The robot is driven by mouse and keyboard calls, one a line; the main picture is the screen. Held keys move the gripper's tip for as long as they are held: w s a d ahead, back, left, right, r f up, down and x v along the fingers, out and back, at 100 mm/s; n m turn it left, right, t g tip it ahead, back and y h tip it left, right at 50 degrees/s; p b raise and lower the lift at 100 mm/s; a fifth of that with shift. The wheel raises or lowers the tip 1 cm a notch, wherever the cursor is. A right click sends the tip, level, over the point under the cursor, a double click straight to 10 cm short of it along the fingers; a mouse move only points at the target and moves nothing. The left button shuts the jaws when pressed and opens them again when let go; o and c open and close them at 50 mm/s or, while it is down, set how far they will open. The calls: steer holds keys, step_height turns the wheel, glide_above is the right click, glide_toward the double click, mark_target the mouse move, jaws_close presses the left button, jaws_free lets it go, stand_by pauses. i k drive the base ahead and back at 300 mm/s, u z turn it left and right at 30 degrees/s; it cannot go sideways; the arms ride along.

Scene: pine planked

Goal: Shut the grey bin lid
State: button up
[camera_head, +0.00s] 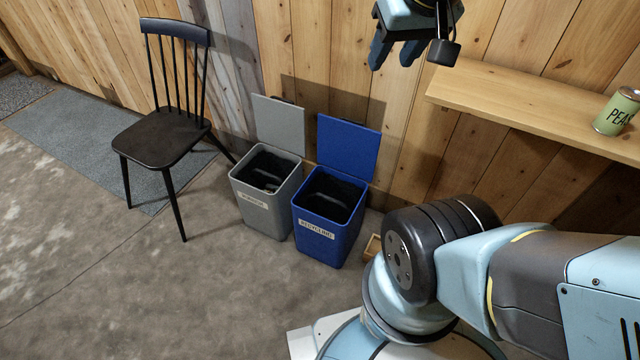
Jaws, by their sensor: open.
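The grey bin (266,209) stands on the floor by the plank wall, with a white label on its front. Its grey lid (279,123) is raised upright at the back, so the bin's mouth is open and shows a dark inside with something small in it that I cannot make out. My gripper (396,62) is at the top of the picture, fingers pointing down, open and with nothing seen between them. It is up and to the right of the grey lid, apart from it.
A blue bin (325,232) labelled recycling stands right beside the grey one, its blue lid (348,147) also upright. A black chair (163,142) stands to the left. A wooden shelf (540,105) with a green can (616,112) is at right.

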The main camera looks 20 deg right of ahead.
mark_target(280, 125)
steer(key=k, duration=0.8)
steer(key=u, duration=1.1)
steer(key=i, duration=1.35)
steer(key=z, duration=0.8)
